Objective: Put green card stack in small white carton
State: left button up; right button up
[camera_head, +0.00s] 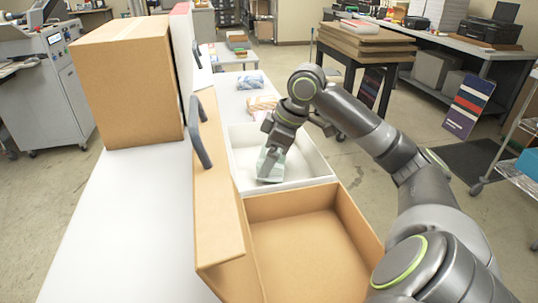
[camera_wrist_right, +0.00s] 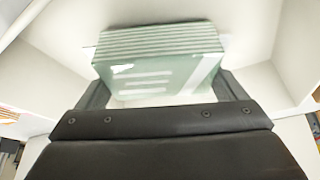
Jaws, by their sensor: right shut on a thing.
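The green card stack (camera_head: 270,167) is pale green, with layered edges and white marks on its face in the right wrist view (camera_wrist_right: 160,72). My right gripper (camera_head: 273,150) is shut on it, one finger on each side, also in the right wrist view (camera_wrist_right: 165,85). The stack is inside the walls of the small white carton (camera_head: 312,162), near its front left part. White carton walls surround the stack in the right wrist view (camera_wrist_right: 265,35). I cannot tell whether the stack touches the carton floor. My left gripper is not in view.
An open brown cardboard box (camera_head: 300,255) stands directly in front of the white carton. A tall closed brown box (camera_head: 125,85) is on the white table (camera_head: 130,220) at left. A brown panel (camera_head: 212,180) with dark handles stands beside the carton. Packets (camera_head: 262,103) lie behind it.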

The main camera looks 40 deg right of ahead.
jog(key=shift+f, duration=0.45)
jog(key=o, duration=0.8)
jog(key=v, duration=1.7)
jog(key=shift+b, duration=0.35)
jog(key=shift+s, duration=0.15)
